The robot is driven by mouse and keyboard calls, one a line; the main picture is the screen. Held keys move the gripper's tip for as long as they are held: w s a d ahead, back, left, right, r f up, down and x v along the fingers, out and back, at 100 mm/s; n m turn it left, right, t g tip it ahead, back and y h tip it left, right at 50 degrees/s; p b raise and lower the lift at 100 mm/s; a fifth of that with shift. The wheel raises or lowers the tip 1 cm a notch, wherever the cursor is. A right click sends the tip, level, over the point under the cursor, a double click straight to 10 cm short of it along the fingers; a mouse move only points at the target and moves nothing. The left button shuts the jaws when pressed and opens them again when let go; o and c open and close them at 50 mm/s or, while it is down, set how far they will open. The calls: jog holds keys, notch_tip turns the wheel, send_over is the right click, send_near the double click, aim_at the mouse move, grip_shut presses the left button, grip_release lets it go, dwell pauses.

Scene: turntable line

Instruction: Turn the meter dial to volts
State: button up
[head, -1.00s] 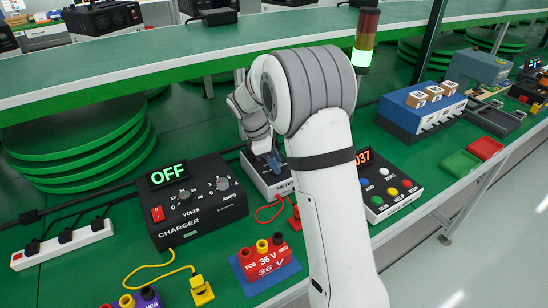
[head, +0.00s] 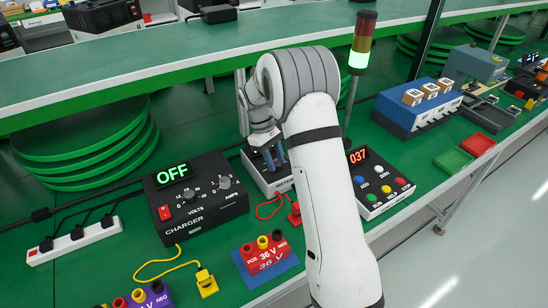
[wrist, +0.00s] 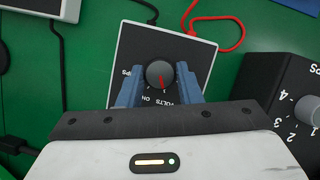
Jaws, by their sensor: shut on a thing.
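The meter (head: 253,173) is a small pale-edged box with a black face on the green bench, beside the charger. My arm hides part of it in the head view. In the wrist view the meter face (wrist: 128,48) shows a round grey dial (wrist: 155,70) with a red pointer. The pointer points down the picture, between the ON and VOLTS labels; I cannot tell whether it is exactly on either. A partly covered label ending in PS is at the left. My gripper (wrist: 160,92) has its blue fingers on both sides of the dial, shut on it.
The black charger (head: 195,198) reading OFF stands left of the meter. A red lead (head: 268,210) loops in front of it. A button box (head: 378,184) reading 037 is to the right. A red battery (head: 263,255) sits nearer the front. A lamp tower (head: 362,40) stands behind.

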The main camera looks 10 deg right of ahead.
jog(key=shift+s+f, duration=0.1)
jog(key=shift+s, duration=0.05)
dwell(0.3)
jog(key=o, duration=1)
jog(key=shift+c, duration=0.2)
jog(key=v, duration=0.8)
jog(key=shift+d, duration=0.1)
